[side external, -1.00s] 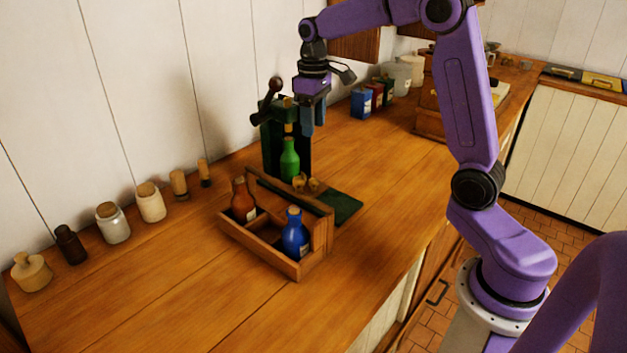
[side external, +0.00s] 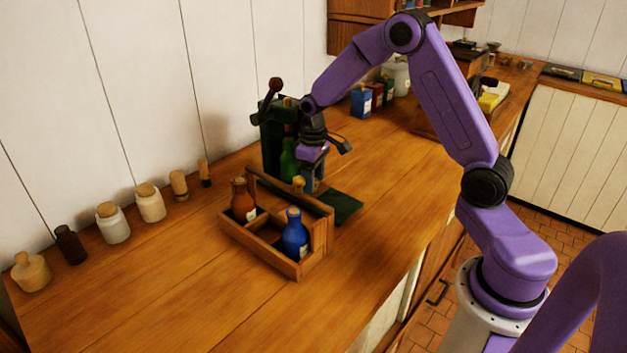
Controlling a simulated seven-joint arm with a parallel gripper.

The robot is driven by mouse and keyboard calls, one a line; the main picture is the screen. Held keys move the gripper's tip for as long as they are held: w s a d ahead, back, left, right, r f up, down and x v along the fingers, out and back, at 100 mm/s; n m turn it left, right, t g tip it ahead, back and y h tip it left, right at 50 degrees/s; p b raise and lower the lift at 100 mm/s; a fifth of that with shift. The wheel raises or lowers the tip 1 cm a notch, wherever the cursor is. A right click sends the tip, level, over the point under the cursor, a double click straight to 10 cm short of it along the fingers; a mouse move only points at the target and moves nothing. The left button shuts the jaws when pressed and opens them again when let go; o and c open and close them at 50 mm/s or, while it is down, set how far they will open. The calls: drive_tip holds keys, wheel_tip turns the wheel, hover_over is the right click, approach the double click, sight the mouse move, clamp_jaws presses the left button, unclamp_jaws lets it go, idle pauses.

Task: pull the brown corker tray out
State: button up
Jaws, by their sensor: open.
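The dark green corker (side external: 274,138) with its lever stands against the wall. A green bottle (side external: 288,160) stands at it, partly hidden by my gripper. A dark green flat plate (side external: 343,207) lies on the counter to the right of the corker's foot. I cannot make out a brown corker tray; the area at the corker's foot is hidden by the wooden bottle carrier and my gripper. My gripper (side external: 311,186) is open and points down, low behind the carrier, just right of the green bottle. I cannot tell whether its fingertips touch anything.
The wooden carrier (side external: 265,257) holds an orange-brown bottle (side external: 243,204) and a blue bottle (side external: 295,238), close in front of my gripper. Jars (side external: 114,224) line the wall at left; tins (side external: 361,102) stand at the back. The counter's front right is clear.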

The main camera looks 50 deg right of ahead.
drive_tip(key=shift+f, duration=0.45)
clamp_jaws()
drive_tip(key=shift+s, duration=5.5)
unclamp_jaws()
drive_tip(key=shift+r, duration=0.2)
wheel_tip(320, 180, up, 17)
